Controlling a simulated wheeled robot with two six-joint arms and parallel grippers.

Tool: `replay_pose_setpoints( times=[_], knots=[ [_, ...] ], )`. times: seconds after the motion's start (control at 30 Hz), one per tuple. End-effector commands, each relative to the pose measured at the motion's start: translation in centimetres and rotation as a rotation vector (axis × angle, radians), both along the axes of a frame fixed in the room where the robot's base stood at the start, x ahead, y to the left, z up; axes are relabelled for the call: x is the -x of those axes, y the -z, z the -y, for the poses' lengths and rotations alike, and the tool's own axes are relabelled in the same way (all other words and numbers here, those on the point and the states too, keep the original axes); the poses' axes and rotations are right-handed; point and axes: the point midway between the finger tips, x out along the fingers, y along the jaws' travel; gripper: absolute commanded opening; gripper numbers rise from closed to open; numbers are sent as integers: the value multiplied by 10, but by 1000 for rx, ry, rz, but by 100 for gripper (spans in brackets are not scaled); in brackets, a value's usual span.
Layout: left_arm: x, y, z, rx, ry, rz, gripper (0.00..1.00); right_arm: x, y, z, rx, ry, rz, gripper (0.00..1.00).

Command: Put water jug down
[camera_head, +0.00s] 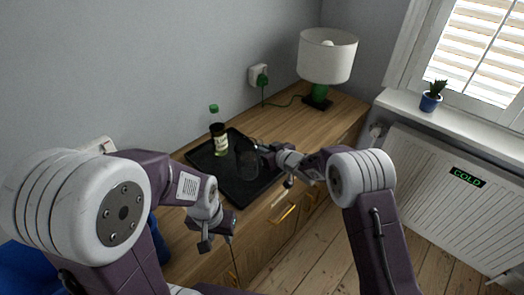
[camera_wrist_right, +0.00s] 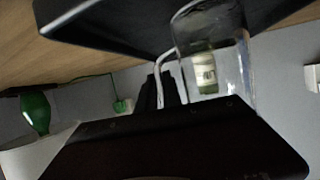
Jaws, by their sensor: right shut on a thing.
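The clear water jug (camera_head: 247,160) is at the black tray (camera_head: 240,197), on its right part; whether its base touches the tray I cannot tell. My right gripper (camera_head: 264,152) is shut on the jug's handle side. In the right wrist view, which looks upside down, the glass jug (camera_wrist_right: 235,65) and its pale handle (camera_wrist_right: 165,62) are close to the dark fingers (camera_wrist_right: 160,92). The tray (camera_wrist_right: 110,25) fills the top there. My left gripper (camera_head: 218,238) hangs empty in front of the cabinet, its fingers apart.
A green-capped bottle (camera_head: 219,139) stands on the tray left of the jug. A lamp (camera_head: 326,58) with a green base stands at the cabinet top's (camera_head: 345,108) far end, its cord running to a wall socket. A radiator (camera_head: 435,185) and a sill with a cactus pot (camera_head: 431,101) are right.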

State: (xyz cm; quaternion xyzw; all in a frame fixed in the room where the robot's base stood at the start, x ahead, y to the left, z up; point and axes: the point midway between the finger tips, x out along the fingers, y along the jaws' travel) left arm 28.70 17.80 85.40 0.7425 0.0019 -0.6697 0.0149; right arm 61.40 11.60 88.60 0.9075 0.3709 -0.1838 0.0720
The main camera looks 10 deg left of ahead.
Motion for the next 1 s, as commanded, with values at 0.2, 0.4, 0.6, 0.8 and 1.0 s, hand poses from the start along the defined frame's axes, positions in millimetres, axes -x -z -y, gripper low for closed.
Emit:
replay_pose_setpoints(
  times=[0.2, 0.4, 0.6, 0.8, 1.0],
  knots=[
    [0, 0, 0, 0, 0, 0, 36, -1, 0, 0, -4, 1, 5, 0],
    [0, 2, 0, 0, 0, 0, 36, 0, 4, 0, -1, 0, 3, 24],
    [0, 2, 0, 0, 0, 0, 36, 0, 4, 0, -1, 0, 3, 31],
    [0, 0, 0, 0, 0, 0, 36, 3, -2, 4, -1, 1, 2, 31],
    [0, -1, 0, 0, 0, 0, 36, 26, -16, 27, -1, 2, 2, 31]
  ],
)
